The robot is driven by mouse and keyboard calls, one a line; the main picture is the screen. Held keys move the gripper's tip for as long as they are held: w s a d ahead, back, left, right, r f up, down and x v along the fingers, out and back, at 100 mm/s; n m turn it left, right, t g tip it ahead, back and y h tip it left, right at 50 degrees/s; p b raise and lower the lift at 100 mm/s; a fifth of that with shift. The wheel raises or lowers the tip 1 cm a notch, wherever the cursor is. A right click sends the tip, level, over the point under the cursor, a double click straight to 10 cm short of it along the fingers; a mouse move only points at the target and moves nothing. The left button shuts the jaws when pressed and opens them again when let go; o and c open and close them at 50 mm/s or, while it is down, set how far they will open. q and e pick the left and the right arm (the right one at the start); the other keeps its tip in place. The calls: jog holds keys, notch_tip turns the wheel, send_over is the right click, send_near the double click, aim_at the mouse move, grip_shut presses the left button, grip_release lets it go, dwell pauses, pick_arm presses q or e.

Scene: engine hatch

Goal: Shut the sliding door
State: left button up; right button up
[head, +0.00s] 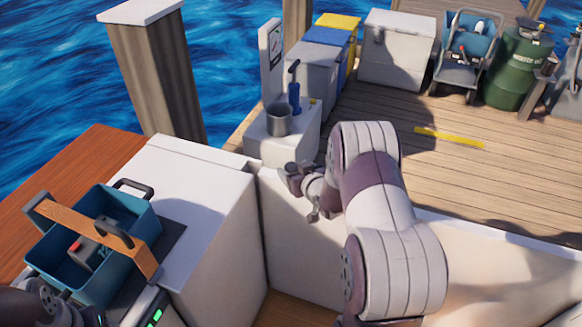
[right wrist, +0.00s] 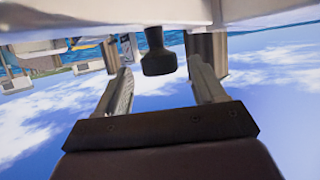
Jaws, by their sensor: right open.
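My right gripper (head: 302,190) is in the middle of the head view, over the top edge of a low white panel (head: 300,250). In the right wrist view my right gripper (right wrist: 162,88) is open, its two fingers apart and empty. A dark knob (right wrist: 158,65) shows between the fingers' directions, below a white surface (right wrist: 120,14); I cannot tell whether it touches them. I cannot make out for sure which part is the sliding door. Dark parts of my left arm show at the bottom left of the head view, and its jaws are unclear.
A blue tool carrier (head: 120,215) with an orange-brown handle stands on the white cabinet (head: 215,200) at left. A grey cup (head: 279,119) and a blue pump (head: 295,95) stand on a white box beyond my right gripper. The dock planks (head: 440,180) are mostly open.

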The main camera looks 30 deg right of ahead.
jog(key=shift+x, duration=0.9)
jog(key=shift+w+f, duration=0.1)
jog(key=shift+w, duration=0.25)
jog(key=shift+w, duration=0.1)
grip_shut()
jog(key=w+a+b, duration=0.1)
jog(key=w+a, duration=0.2)
jog(key=shift+w+b, duration=0.35)
